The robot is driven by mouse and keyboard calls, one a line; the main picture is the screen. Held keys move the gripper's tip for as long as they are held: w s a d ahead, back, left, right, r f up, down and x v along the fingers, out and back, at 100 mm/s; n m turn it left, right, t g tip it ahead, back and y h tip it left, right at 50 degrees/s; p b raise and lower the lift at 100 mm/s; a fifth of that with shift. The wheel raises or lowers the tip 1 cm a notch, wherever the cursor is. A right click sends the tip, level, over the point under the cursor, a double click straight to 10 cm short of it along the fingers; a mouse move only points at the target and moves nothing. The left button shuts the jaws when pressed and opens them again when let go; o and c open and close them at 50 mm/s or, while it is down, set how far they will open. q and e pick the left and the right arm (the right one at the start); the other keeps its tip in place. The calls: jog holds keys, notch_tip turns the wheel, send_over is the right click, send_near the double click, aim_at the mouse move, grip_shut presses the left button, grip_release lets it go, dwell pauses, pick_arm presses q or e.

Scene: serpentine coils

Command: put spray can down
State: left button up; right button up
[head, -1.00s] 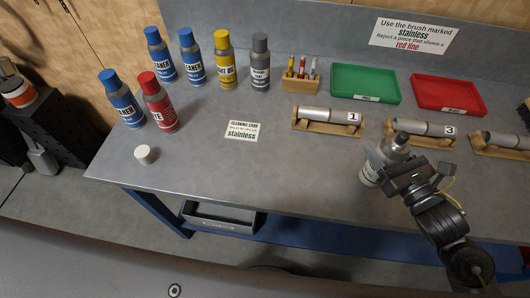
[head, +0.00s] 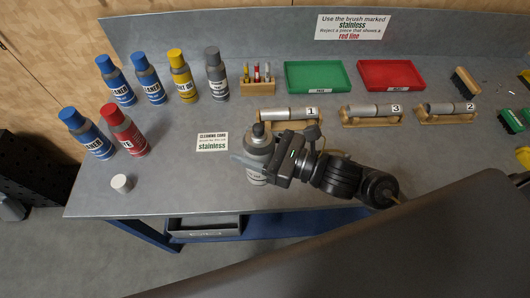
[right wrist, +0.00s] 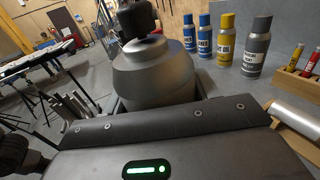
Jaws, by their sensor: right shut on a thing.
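The spray can (head: 257,146) is grey with a black nozzle and a pale label low on its side. It stands roughly upright over the front part of the grey bench (head: 190,190), in front of the left end of stand 1. My right gripper (head: 260,160) is shut around the can's body. The can also fills the middle of the right wrist view (right wrist: 155,75). I cannot tell whether its base touches the bench; the gripper hides part of its side. My left gripper is out of view.
A cleaning card (head: 213,141) lies left of the can, and a white cap (head: 121,183) is farther left. Blue, red, yellow and grey cans (head: 216,75) stand behind. Stand 1 (head: 289,115) is close behind the held can. The front-left bench is largely clear.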

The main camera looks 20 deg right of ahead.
aim_at(248, 154)
jog(key=shift+n+g+y, duration=0.5)
jog(key=shift+n+g, duration=0.1)
jog(key=s+a+r, duration=0.2)
jog(key=shift+s+a+p, duration=0.1)
jog(key=shift+a+p, duration=0.2)
jog(key=shift+f, duration=0.1)
pick_arm(q)
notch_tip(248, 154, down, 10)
jog(key=b, duration=1.1)
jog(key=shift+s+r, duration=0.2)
pick_arm(e)
jog(key=w+d+f, duration=0.7)
jog(key=w+f, duration=0.5)
jog(key=shift+d+f, duration=0.25)
jog(key=shift+f, duration=0.15)
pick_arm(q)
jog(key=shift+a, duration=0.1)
